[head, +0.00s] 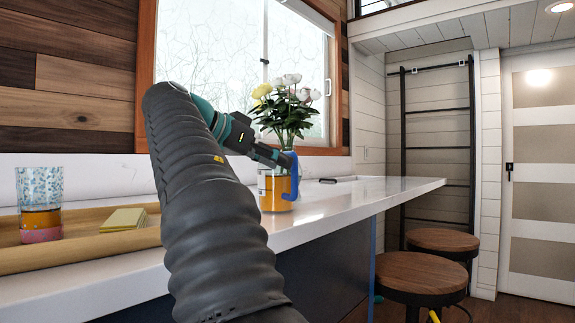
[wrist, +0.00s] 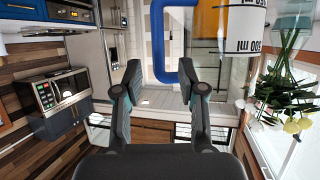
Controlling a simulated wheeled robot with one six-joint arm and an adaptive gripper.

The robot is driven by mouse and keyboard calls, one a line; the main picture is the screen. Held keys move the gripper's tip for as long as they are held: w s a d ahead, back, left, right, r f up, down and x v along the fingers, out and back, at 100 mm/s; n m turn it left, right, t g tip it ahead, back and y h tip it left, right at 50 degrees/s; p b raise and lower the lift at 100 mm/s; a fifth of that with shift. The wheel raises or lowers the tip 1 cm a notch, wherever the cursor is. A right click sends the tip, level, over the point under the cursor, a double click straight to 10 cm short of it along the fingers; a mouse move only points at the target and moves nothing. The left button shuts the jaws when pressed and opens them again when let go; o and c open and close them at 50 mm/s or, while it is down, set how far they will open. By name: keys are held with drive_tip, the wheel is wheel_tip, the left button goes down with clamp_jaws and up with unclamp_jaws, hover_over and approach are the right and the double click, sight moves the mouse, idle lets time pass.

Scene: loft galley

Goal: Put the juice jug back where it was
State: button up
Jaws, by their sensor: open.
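The juice jug (head: 272,190) stands upright on the white counter, with orange juice inside and a blue handle (head: 294,178) on its right side. My gripper (head: 284,160) reaches in from the left at the height of the jug's upper part, close to the handle. In the wrist view the open fingers (wrist: 161,78) point at the blue handle (wrist: 158,45), which spans the gap just ahead of them. The jug body (wrist: 222,30), with millilitre marks, is at the upper right. I cannot tell whether a finger touches the handle.
White and yellow flowers (head: 285,105) stand behind the jug. A wooden tray (head: 90,258) at left holds a patterned glass (head: 40,205) with orange and pink layers and yellow napkins (head: 124,219). The counter (head: 345,198) right of the jug is mostly clear. Stools (head: 425,272) stand beside it.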

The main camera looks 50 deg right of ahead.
drive_tip(key=p+v, duration=0.2)
drive_tip(key=v, duration=0.8)
drive_tip(key=shift+w, duration=0.15)
